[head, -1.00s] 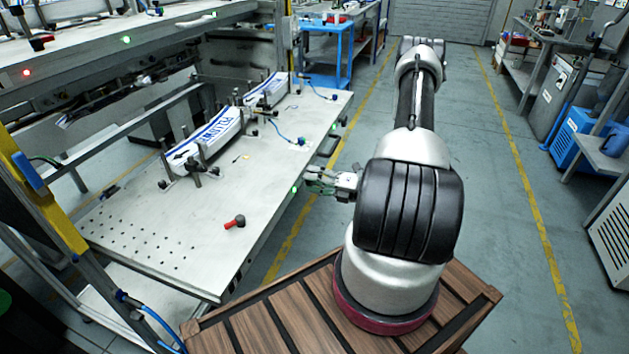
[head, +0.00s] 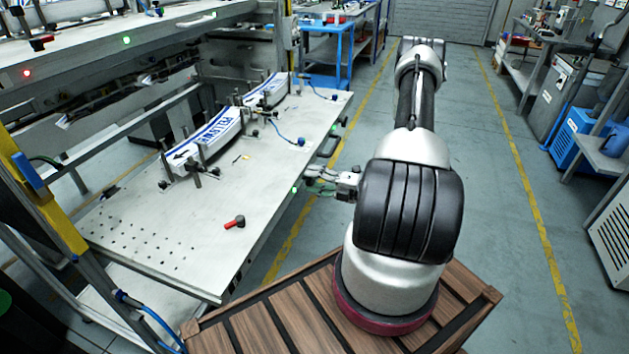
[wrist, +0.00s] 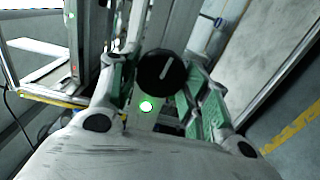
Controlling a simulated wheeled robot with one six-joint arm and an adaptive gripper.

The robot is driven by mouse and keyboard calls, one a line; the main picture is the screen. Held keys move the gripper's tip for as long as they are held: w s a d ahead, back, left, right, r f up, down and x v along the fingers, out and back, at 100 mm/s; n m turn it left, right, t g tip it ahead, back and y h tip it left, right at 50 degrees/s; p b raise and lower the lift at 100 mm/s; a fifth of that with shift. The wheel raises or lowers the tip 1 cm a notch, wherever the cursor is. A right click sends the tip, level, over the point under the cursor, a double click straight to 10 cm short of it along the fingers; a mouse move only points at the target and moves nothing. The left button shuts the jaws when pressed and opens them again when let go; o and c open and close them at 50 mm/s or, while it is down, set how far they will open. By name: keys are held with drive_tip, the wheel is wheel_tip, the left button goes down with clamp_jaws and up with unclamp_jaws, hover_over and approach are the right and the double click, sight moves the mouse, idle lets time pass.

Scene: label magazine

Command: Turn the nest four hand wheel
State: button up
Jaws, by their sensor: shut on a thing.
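The hand wheel (wrist: 161,72) is a round black knob with a white line across its face, in the middle of the wrist view. The line stands near upright, leaning slightly right at its top. My gripper (wrist: 158,84) has its green-padded fingers on either side of the knob and is shut on it. A green light (wrist: 146,106) glows just below the knob. In the head view my gripper (head: 314,184) is at the right edge of the metal table (head: 185,215). The knob itself cannot be made out there.
A stack of printed labels (head: 213,138) stands between posts on the table, with another stack (head: 268,90) behind it. A red-and-black handle (head: 235,222) lies nearer the front. A blue cart (head: 325,50) stands beyond. The aisle floor at right is clear.

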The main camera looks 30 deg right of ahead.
drive_tip(key=o, duration=1)
drive_tip(key=shift+d, duration=0.1)
drive_tip(key=v, duration=1.2)
